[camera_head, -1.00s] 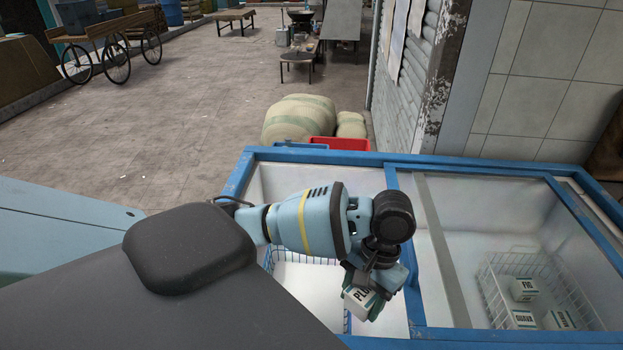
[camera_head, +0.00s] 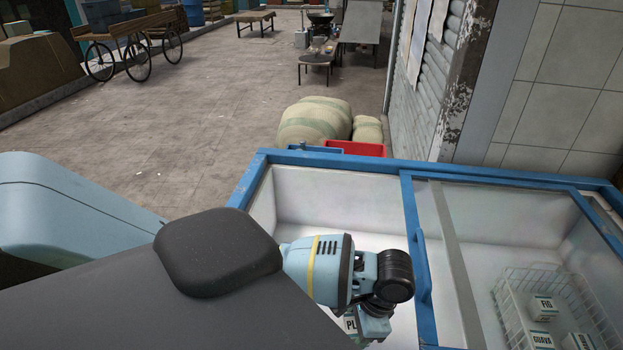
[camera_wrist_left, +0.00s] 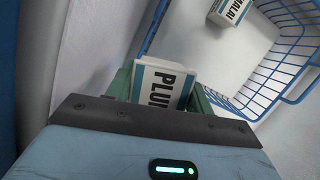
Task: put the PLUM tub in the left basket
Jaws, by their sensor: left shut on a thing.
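The PLUM tub (camera_wrist_left: 163,82) is a white box with a blue-green band and dark letters. My left gripper (camera_wrist_left: 165,92) is shut on it, with a green finger on each side. In the head view the tub (camera_head: 351,324) shows only in part, under my left wrist. The left basket (camera_wrist_left: 262,88), of blue wire, is beyond and to the right of the tub in the left wrist view. Another white tub, its label ending in "ALAI" (camera_wrist_left: 230,13), is at that basket. My arm hides the basket in the head view. My right gripper is not in view.
The blue-framed chest freezer (camera_head: 418,265) surrounds my left gripper. A sliding lid covers its right side, where a white wire basket (camera_head: 510,300) holds FIG, GUAVA and another tub. Sacks (camera_head: 315,120) and a red crate (camera_head: 357,149) stand behind the freezer.

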